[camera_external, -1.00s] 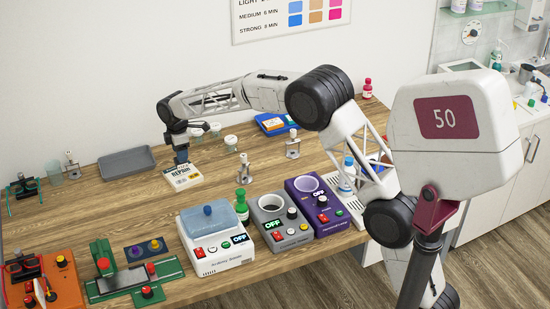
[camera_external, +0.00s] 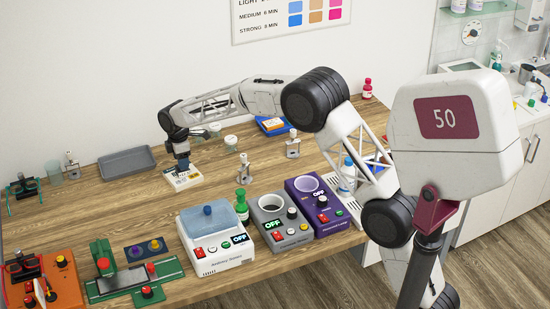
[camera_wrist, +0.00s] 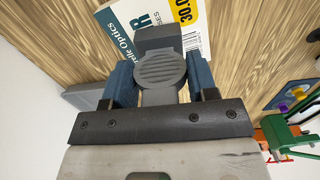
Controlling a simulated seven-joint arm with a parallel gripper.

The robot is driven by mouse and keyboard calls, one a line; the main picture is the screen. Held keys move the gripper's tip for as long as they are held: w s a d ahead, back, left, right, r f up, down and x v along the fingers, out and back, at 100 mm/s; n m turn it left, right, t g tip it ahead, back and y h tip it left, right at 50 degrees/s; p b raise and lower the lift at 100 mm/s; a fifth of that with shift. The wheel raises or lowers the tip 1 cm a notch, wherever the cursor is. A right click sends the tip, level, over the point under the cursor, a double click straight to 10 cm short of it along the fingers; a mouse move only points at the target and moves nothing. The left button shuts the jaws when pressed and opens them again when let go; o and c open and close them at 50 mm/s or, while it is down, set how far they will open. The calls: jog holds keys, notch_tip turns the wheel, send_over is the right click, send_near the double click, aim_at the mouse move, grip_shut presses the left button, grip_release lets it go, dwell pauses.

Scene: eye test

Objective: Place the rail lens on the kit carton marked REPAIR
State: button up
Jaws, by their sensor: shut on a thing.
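My gripper (camera_external: 183,166) is over the pale kit carton (camera_external: 194,181) on the wooden bench. In the wrist view the two blue fingers of my gripper (camera_wrist: 162,88) are shut on a dark grey piece with a round ridged face, which I take to be the rail lens (camera_wrist: 160,70). The carton (camera_wrist: 196,45) lies beneath it in that view, with a yellow patch, the letter R and part of "Optics" readable. Whether the held piece touches the carton I cannot tell. In the external view the held piece is mostly hidden by the fingers.
A grey tray (camera_external: 127,161) lies left of the carton. Small metal posts on bases (camera_external: 245,168) stand to the right. A white device with a blue lid (camera_external: 213,240), a grey unit (camera_external: 279,222) and a purple unit (camera_external: 318,207) line the front.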

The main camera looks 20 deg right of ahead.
jog(key=shift+f, duration=0.1)
jog(key=o, duration=1)
notch_tip(320, 180, up, 12)
jog(key=shift+r, duration=0.15)
dwell(0.4)
dwell(0.6)
